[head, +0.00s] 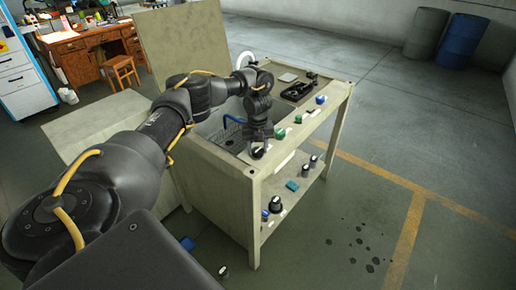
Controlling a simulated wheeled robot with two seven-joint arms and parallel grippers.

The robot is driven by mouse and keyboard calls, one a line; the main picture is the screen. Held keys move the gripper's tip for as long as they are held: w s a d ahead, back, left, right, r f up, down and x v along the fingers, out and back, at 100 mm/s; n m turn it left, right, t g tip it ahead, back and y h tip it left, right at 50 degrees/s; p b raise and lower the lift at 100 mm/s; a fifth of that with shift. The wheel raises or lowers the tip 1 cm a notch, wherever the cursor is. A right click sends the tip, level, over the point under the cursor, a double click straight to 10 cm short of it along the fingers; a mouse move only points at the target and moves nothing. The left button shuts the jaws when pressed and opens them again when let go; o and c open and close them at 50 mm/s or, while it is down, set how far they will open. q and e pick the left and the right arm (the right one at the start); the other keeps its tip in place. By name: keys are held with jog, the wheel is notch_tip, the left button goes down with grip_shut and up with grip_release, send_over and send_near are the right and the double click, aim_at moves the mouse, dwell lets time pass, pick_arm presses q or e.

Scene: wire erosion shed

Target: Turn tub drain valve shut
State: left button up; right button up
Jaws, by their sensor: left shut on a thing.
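My left gripper (257,148) points down at the front left corner of the pale cabinet with the tub (222,138). It is shut on a small dark knob at the cabinet's front edge, which seems to be the tub drain valve; the gripper hides most of it, so its turn angle cannot be read. A blue bent pipe (232,120) shows in the tub behind the gripper. My right gripper is out of view.
Green and blue knobs (297,119) line the front edge to the right. A lower shelf (290,205) holds several dark knobs and a teal block (292,185). Dark spots (358,243) mark the floor at right. Two drums (461,38) stand far back.

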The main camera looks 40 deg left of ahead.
aim_at(258, 150)
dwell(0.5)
pick_arm(q)
jog(key=o, duration=1)
notch_tip(258, 150, up, 11)
jog(key=p, duration=0.1)
jog(key=shift+f, duration=0.1)
